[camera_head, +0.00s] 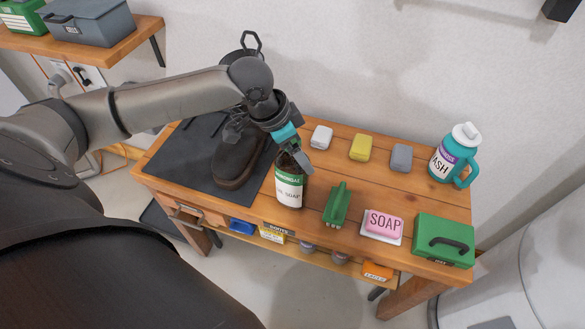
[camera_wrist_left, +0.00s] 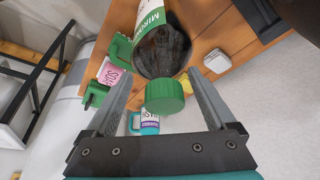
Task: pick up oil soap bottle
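The oil soap bottle (camera_head: 289,190) stands upright near the front middle of the wooden bench. It has a dark body and a white and green label. In the left wrist view its dark shoulder (camera_wrist_left: 163,50) and green cap (camera_wrist_left: 165,96) show between the fingers. My left gripper (camera_head: 302,158) is at the bottle's top and hides the cap in the head view. In the wrist view the left gripper (camera_wrist_left: 158,85) is open, with a finger on each side of the cap and gaps between. My right gripper is not in view.
A dark boot (camera_head: 238,160) on a black mat (camera_head: 178,163) stands left of the bottle. A green brush (camera_head: 338,204), pink soap (camera_head: 383,222) and green box (camera_head: 443,240) lie to the right. White, yellow (camera_head: 361,148) and grey blocks line the back. A teal jug (camera_head: 455,153) stands far right.

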